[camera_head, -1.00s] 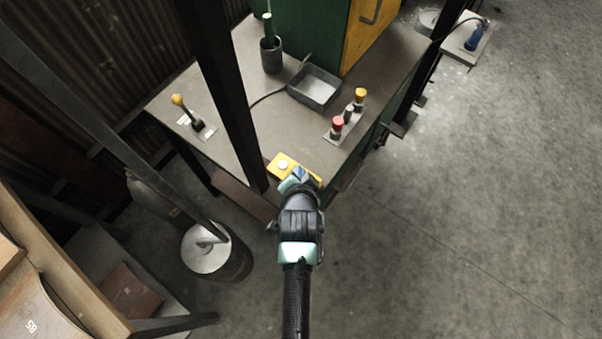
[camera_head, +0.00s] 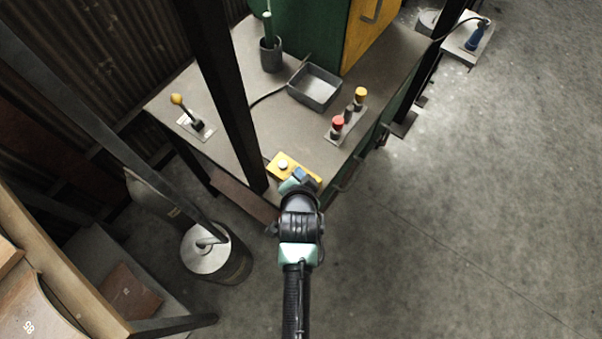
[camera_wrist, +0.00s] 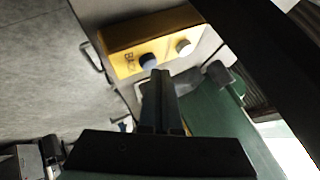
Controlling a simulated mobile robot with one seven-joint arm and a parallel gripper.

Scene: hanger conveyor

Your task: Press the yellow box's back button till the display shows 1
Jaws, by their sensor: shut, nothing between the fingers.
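The yellow box (camera_head: 273,170) lies at the near edge of the grey table, partly hidden by my wrist in the head view. In the wrist view the yellow box (camera_wrist: 165,27) shows a dark blue button (camera_wrist: 148,61), a white button (camera_wrist: 184,47) and dark lettering beside the blue one. My gripper (camera_wrist: 159,75) is shut and empty. Its fingertips appear just below the blue button in the wrist view; I cannot tell whether they touch it. In the head view my gripper (camera_head: 300,182) is at the box's right end. I cannot make out a display.
A panel with red and yellow knobs (camera_head: 345,121) stands to the right on the table. A grey tray (camera_head: 315,88), a dark cup (camera_head: 270,55) and a lever with a yellow knob (camera_head: 187,112) are farther back. A dark post (camera_head: 222,85) rises just left of the box.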

